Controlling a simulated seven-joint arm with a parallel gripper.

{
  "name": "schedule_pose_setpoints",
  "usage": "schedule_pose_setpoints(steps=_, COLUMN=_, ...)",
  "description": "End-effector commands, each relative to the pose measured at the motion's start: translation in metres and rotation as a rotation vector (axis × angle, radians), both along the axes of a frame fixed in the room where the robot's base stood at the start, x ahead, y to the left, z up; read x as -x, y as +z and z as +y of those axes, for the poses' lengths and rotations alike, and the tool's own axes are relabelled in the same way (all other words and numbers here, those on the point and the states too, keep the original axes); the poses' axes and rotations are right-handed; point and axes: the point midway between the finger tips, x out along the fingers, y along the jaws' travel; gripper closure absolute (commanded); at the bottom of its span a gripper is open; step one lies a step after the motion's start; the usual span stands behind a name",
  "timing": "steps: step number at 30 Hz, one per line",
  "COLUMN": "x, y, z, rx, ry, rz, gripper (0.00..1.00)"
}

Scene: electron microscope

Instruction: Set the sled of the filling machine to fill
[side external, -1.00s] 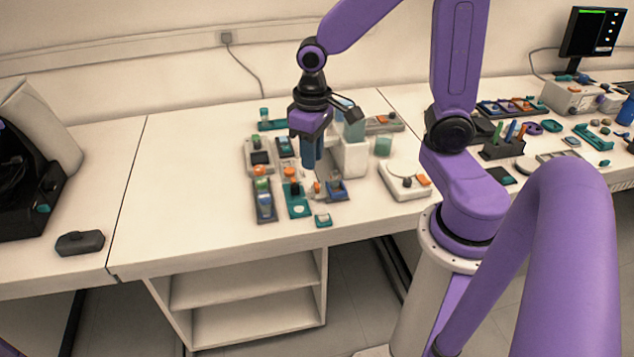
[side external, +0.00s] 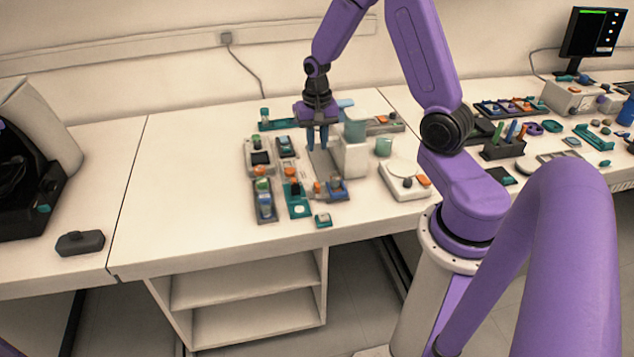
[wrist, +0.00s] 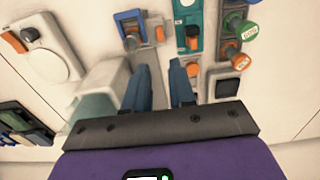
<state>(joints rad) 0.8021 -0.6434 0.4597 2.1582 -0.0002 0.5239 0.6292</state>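The filling machine (side external: 352,158) is a pale block with a translucent greenish hopper (side external: 355,131) on top. Its body shows left of the fingers in the wrist view (wrist: 98,78). A grey track (side external: 322,165) runs along its left side toward the front. A blue frame-like part, apparently the sled (side external: 337,187), sits at the track's front end; it also shows at the top of the wrist view (wrist: 130,27), beside an orange piece (wrist: 159,34). My gripper (side external: 318,147) is over the rear of the track, left of the body. Its two fingers (wrist: 161,83) are apart with nothing visibly between them. Fingertip height is unclear.
Small devices with green and orange knobs (wrist: 236,52) stand close to the right of the fingers in the wrist view. A pale round-topped device (side external: 404,180) stands right of the machine. The table left of the devices (side external: 185,190) is clear.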

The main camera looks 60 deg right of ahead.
Motion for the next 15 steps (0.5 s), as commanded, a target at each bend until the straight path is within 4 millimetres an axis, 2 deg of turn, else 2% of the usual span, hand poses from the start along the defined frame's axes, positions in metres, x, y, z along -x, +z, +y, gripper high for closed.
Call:
schedule_pose_setpoints(steps=3, x=0.001, y=-0.020, z=0.000, rx=-0.001, ry=0.000, rz=0.005, gripper=0.76)
schedule_pose_setpoints(steps=15, x=0.001, y=-0.081, z=0.000, rx=-0.001, ry=0.003, rz=0.005, gripper=0.76)
